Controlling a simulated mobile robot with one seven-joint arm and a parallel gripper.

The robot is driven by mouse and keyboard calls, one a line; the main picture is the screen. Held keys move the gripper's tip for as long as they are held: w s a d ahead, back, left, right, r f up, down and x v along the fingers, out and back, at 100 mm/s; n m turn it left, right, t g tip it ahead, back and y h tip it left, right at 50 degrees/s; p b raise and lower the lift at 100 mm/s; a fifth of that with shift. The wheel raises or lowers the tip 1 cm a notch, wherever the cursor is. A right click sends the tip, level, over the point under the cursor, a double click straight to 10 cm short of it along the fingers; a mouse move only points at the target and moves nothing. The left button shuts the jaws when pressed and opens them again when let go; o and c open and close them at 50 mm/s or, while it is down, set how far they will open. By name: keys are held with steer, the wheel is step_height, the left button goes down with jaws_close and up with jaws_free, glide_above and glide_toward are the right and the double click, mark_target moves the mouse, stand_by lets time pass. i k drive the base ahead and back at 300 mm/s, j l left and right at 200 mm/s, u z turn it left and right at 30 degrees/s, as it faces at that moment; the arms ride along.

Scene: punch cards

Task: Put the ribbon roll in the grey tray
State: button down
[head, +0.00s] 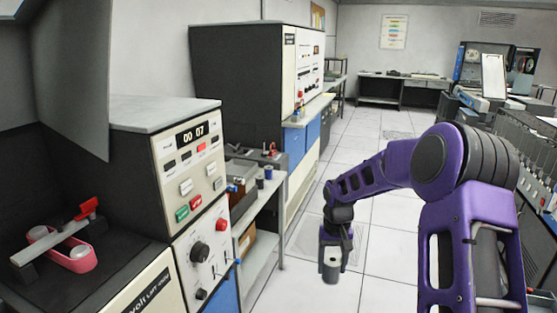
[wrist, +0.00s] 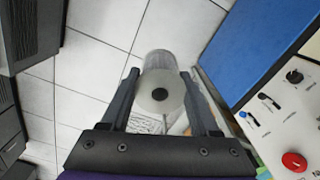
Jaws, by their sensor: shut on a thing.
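My gripper (head: 333,256) hangs low over the floor aisle, to the right of the side table. It is shut on a pale grey roll with a small centre hole, which I take as the ribbon roll (wrist: 161,92). In the wrist view the roll sits between the two dark fingers (wrist: 162,100), its round face toward the camera. I cannot make out a grey tray for certain in either view.
A side table (head: 262,208) holds small dark blue cups (head: 259,183) and boxes, with a carton on its lower shelf. A control cabinet (head: 190,165) with buttons stands nearer at left. Tall machines line the right side. The white tiled floor (head: 345,160) between is clear.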

mark_target(243, 174)
steer(key=i+l+z, duration=0.15)
steer(key=i+z, duration=0.45)
steer(key=i, duration=0.15)
steer(key=i+l+u, duration=0.1)
steer(key=i, duration=0.9)
steer(key=i+u, duration=0.35)
steer(key=i+l+u, duration=0.1)
steer(key=i+u, duration=0.55)
steer(key=u, duration=0.2)
steer(key=i+l+u, duration=0.2)
steer(key=u, duration=0.2)
steer(key=i+l+u, duration=0.25)
steer(key=i+u, duration=0.15)
steer(key=i+l+u, duration=0.45)
steer(key=k+j, duration=0.05)
steer(key=k, duration=0.05)
